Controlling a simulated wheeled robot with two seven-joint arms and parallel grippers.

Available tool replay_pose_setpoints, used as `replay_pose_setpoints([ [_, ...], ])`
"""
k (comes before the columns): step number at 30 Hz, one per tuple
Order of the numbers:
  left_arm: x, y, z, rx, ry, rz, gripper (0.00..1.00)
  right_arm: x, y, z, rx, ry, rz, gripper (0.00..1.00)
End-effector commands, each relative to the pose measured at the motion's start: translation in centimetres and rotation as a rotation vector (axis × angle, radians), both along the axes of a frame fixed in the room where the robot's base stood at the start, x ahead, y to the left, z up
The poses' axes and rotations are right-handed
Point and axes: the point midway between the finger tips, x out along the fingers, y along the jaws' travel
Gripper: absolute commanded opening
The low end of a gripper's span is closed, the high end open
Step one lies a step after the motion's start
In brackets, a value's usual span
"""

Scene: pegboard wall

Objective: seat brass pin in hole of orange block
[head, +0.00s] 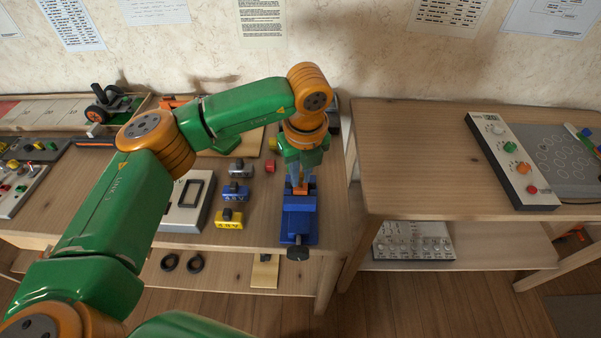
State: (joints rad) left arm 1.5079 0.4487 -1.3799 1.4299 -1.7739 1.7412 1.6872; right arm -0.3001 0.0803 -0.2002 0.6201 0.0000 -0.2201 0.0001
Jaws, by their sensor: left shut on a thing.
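The orange block (299,190) is clamped in the blue vise (299,218) at the right end of the left workbench. My left arm comes in from the left and hangs its gripper (301,181) straight down over the block. The gripper is shut on the brass pin, of which only a small sliver shows between the fingers. The fingers and wrist hide the hole, so I cannot tell whether the pin is above it or in it. My right gripper is not in view.
Left of the vise stand small grey, blue and yellow blocks (229,219) and a red one (271,165). A white framed device (188,203) lies beyond them. A second table (420,170), mostly bare, holds a control panel (512,160). A gap separates the tables.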

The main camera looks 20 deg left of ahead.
Motion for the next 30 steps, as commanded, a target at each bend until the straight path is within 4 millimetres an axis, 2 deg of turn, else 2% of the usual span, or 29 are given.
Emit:
replay_pose_setpoints([
  [7,0.0,-0.01,0.05,0.0,0.0,0.0,0.0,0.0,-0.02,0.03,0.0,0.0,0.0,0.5],
  [8,0.0,-0.01,0.04,0.0,0.0,0.0,0.25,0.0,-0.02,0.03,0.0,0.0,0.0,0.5],
  [11,0.0,-0.01,0.04,0.0,0.0,0.0,0.52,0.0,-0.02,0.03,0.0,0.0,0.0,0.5],
  [17,0.0,-0.01,0.04,0.0,0.0,0.0,0.52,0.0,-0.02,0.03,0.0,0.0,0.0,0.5],
  [18,0.0,-0.01,0.04,0.0,0.0,0.0,0.54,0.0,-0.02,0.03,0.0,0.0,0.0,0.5],
  [21,0.0,-0.01,0.03,0.0,0.0,0.0,0.77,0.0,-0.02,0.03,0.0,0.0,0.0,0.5],
  [30,0.0,-0.01,0.13,0.0,0.0,0.0,0.77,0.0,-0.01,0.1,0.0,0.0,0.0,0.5],
])
